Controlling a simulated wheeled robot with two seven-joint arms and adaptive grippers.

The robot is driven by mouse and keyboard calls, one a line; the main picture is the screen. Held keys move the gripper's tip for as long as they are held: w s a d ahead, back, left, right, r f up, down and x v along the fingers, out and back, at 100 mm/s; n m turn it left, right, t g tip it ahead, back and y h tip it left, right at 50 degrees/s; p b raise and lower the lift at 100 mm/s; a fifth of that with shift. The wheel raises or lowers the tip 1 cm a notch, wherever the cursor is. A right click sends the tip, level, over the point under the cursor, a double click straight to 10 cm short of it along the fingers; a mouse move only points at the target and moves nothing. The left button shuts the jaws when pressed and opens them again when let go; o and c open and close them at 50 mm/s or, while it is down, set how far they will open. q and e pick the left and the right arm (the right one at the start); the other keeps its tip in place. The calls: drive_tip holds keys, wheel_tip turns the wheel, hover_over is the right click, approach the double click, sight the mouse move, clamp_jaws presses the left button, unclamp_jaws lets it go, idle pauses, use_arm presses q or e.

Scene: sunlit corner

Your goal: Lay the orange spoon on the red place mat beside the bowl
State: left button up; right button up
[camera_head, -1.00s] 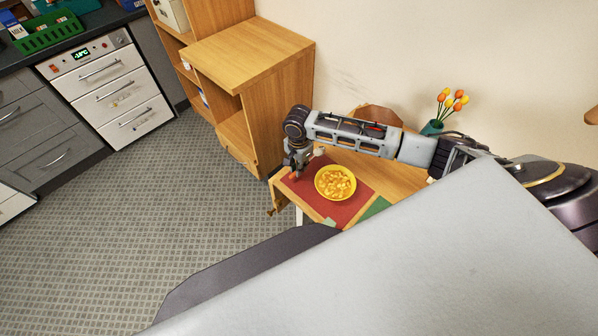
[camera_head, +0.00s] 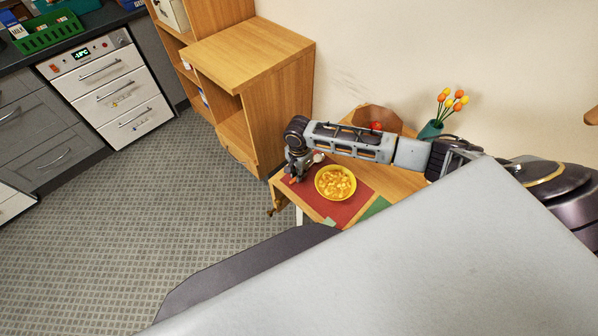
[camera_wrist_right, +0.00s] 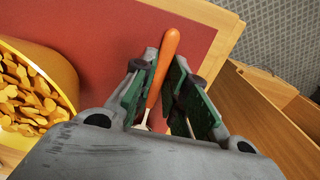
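The orange spoon (camera_wrist_right: 168,60) lies over the red place mat, its orange handle pointing away and its metal part partly hidden between my fingers. My right gripper (camera_wrist_right: 167,75) is low over the mat, its green-padded fingers open on either side of the handle, with a gap showing. In the head view my right gripper (camera_head: 296,174) is at the left part of the red place mat (camera_head: 345,212); the spoon cannot be made out there. The yellow bowl (camera_head: 335,183) of orange-yellow food stands on the mat; it also shows in the wrist view (camera_wrist_right: 62,75). My left gripper is out of view.
The mat lies on a wooden table (camera_head: 400,180) by the wall. A vase of tulips (camera_head: 432,129), a red round thing (camera_head: 376,127) and a green cloth or mat (camera_head: 375,208) are near. A wooden shelf unit (camera_head: 250,50) stands behind left.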

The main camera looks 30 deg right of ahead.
drive_tip(key=o, duration=0.3)
drive_tip(key=shift+r, duration=0.15)
wheel_tip(320, 180, up, 12)
idle(0.8)
drive_tip(key=shift+a, duration=0.15)
idle(0.6)
